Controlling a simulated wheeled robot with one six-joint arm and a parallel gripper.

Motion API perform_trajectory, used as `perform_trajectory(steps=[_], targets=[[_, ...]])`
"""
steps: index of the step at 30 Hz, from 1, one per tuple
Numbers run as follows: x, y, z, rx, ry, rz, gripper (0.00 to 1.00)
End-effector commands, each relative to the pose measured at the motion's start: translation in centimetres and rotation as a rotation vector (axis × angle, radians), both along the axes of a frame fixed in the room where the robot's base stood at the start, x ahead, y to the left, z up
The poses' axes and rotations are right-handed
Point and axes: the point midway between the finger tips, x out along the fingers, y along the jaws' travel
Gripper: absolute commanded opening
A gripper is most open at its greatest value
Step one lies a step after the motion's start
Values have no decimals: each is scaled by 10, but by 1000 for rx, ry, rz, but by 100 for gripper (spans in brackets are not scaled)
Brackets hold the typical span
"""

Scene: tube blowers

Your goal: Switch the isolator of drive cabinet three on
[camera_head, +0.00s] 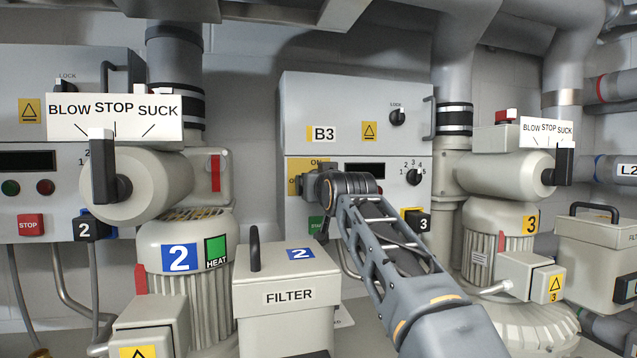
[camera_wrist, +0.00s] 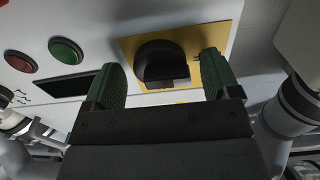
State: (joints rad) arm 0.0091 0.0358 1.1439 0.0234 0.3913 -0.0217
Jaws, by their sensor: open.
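Drive cabinet three (camera_head: 330,95) is the grey box labelled B3 in the middle of the head view. Its yellow isolator plate (camera_head: 293,172) shows an ON mark at the top; my gripper (camera_head: 312,187) and wrist hide most of it. In the wrist view the black isolator knob (camera_wrist: 160,62) sits on the yellow plate (camera_wrist: 215,35). My gripper (camera_wrist: 164,66) is open, with one green-padded finger on each side of the knob. A gap shows between the knob and each finger. I cannot tell from these views which position the knob points to.
On the cabinet are a dark display (camera_head: 365,171), a numbered selector (camera_head: 414,177) and a lock knob (camera_head: 398,117). Red (camera_wrist: 21,61) and green (camera_wrist: 66,51) buttons lie left of the plate in the wrist view. Blower two (camera_head: 185,260) and a filter box (camera_head: 285,310) stand in front.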

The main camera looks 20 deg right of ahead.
Motion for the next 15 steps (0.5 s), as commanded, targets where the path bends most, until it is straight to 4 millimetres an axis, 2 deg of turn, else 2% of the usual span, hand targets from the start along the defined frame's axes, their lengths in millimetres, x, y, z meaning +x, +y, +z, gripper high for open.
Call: perform_trajectory(steps=[4,15], targets=[[0,0,0,0,0,0,82],[0,0,0,0,0,0,46]])
